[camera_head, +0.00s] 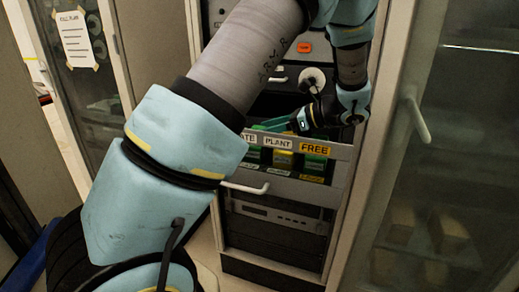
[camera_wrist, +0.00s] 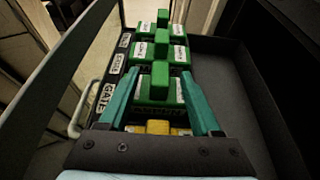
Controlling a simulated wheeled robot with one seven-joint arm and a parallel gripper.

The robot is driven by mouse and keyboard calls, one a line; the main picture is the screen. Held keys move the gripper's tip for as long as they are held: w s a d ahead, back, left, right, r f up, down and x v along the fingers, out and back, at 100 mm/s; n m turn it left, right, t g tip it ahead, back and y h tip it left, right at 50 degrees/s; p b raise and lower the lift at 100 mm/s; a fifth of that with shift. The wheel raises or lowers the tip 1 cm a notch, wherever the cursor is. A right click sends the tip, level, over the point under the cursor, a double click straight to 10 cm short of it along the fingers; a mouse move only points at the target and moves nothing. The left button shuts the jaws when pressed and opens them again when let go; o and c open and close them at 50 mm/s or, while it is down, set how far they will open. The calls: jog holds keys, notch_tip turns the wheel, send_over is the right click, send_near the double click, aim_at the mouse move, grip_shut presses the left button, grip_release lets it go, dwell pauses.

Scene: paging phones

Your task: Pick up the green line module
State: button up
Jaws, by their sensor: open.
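In the wrist view several green modules stand in a row in an open drawer, each with a raised green grip block and white labels. The nearest green module (camera_wrist: 158,88) stands beside the "GATE" label. My gripper (camera_wrist: 159,73) is open, with one teal finger on each side of this module's grip block; whether they touch it I cannot tell. A yellow module (camera_wrist: 158,128) sits closer to the wrist, partly hidden by the gripper.
The drawer front (camera_head: 338,152) carries labels and a white handle (camera_head: 245,188). The drawer floor (camera_wrist: 240,85) right of the row is bare in the wrist view. A glass cabinet door with a handle (camera_head: 417,120) stands at the right.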

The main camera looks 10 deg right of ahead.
grip_shut()
dwell(0.4)
dwell(0.9)
